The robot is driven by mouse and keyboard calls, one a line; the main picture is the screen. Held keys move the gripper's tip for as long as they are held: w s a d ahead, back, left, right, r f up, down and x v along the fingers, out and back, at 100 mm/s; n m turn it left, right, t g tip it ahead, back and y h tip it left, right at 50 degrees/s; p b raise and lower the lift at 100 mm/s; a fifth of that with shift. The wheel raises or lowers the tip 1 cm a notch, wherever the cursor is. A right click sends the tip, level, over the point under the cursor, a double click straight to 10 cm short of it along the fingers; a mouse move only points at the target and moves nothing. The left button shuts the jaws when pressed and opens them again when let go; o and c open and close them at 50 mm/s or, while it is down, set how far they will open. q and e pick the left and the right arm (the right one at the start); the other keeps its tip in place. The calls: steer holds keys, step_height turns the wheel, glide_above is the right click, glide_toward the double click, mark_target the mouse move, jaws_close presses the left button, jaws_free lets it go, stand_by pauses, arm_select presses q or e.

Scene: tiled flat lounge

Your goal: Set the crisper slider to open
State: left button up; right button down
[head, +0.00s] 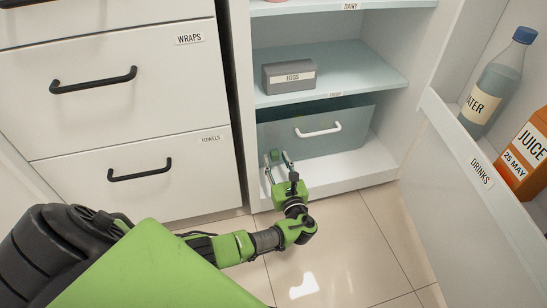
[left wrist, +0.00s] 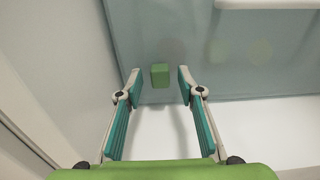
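The crisper drawer (head: 350,113) is a blue-grey bin at the bottom of the open fridge, with a white bar handle (head: 318,131). The crisper slider is a small green block (left wrist: 159,76) on the lower left of the drawer front in the left wrist view. In the head view it shows only as a small green patch (head: 275,156) near my fingertips. My left gripper (left wrist: 158,84) is open, its teal-padded fingers to the left and right of the slider with a gap on each side. I cannot tell whether the fingertips reach the drawer front. My right gripper is not in view.
A grey EGGS box (head: 289,76) sits on the shelf above. The fridge door (head: 465,165) stands open at right, holding a water bottle (head: 488,82) and a juice carton (head: 525,155). Drawers marked WRAPS and TOWELS (head: 140,175) are at left. The tiled floor in front is clear.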

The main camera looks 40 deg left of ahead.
mark_target(286, 149)
arm_select(q)
jaws_close()
steer(key=shift+w+d, duration=0.25)
steer(key=w+d+b, duration=0.1)
steer(key=w+d, duration=0.1)
steer(key=shift+w+d+b, duration=0.15)
steer(key=shift+w+b, duration=0.2)
steer(key=shift+b, duration=0.05)
steer(key=shift+r, duration=0.1)
jaws_free()
